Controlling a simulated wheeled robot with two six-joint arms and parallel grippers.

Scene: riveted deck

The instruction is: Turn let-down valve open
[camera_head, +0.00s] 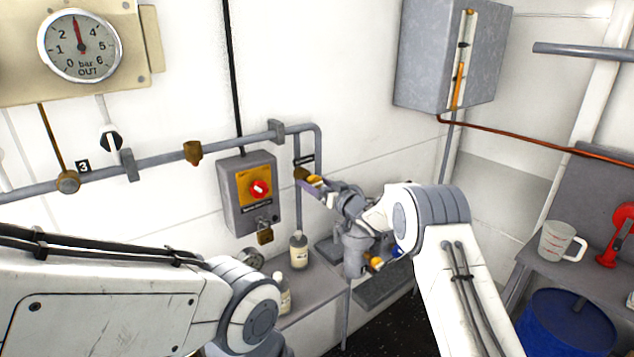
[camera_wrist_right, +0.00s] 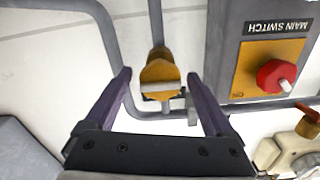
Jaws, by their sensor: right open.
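A brass valve (camera_wrist_right: 160,68) with a pale flat bar across its face sits on a grey pipe in the right wrist view. In the head view, the brass valve (camera_head: 301,173) is on the vertical pipe, below a small dark label too small to read. My right gripper (camera_wrist_right: 159,76) is open, with one purple finger on each side of the valve and a gap on both sides. It also shows in the head view (camera_head: 313,184), partly hidden by its own wrist. My left arm comes in low at the left; its gripper is not seen.
A round gauge (camera_head: 80,46) is at upper left. Bottles (camera_head: 299,251) stand below. A jug (camera_head: 557,241) stands at right.

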